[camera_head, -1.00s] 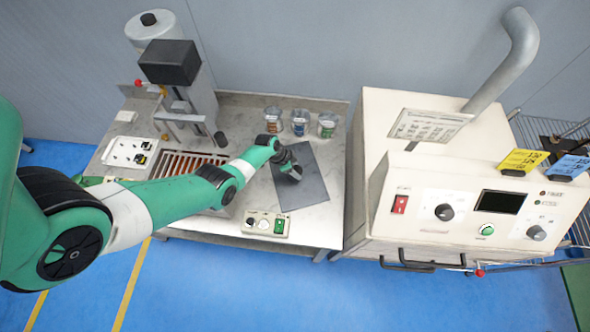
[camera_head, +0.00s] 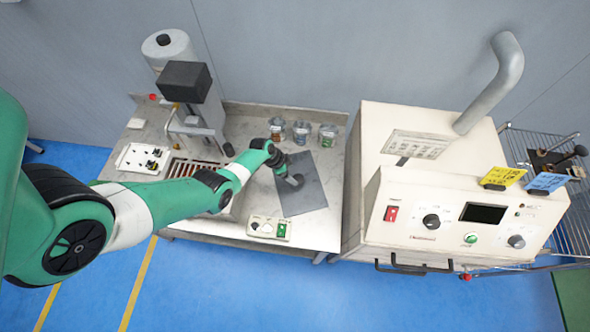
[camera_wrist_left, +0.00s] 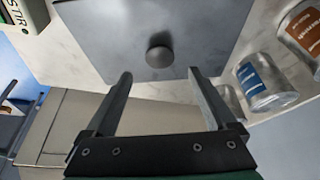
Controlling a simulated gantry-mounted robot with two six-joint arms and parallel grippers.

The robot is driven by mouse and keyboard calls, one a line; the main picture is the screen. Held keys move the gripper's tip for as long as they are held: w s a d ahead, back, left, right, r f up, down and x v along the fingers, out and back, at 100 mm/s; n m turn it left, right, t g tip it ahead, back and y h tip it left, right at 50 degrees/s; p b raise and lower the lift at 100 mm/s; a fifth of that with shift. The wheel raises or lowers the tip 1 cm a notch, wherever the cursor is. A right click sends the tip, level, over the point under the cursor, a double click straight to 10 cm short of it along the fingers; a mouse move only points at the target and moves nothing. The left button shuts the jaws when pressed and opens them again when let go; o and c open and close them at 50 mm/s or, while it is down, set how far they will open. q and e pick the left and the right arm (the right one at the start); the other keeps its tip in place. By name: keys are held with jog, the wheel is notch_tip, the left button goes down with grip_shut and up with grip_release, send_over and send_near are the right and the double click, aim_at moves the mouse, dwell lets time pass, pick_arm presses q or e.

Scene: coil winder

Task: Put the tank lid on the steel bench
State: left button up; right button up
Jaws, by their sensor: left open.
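The tank lid (camera_head: 309,196) is a flat dark grey sheet lying on the right part of the steel bench (camera_head: 322,235). In the left wrist view the lid (camera_wrist_left: 115,32) has a round dark knob (camera_wrist_left: 160,57) near its edge on the gripper's side. My left gripper (camera_head: 291,178) is over the lid in the head view. In the left wrist view its two fingers (camera_wrist_left: 159,74) are spread apart, with nothing between them, and the knob shows just beyond the tips, roughly centred. I cannot tell the exact gap to the knob. My right gripper is not in view.
Three labelled cups (camera_head: 302,132) stand behind the lid. A control box (camera_head: 268,228) sits at the bench's front edge. A slotted tank (camera_head: 187,167) and a column machine (camera_head: 195,105) are to the left. A large cream cabinet (camera_head: 400,185) stands right of the bench.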

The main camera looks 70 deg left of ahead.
pick_arm(q)
jog(key=p+v, duration=0.4)
jog(key=v, duration=0.1)
jog(key=shift+s+r, duration=0.1)
jog(key=shift+r, duration=0.15)
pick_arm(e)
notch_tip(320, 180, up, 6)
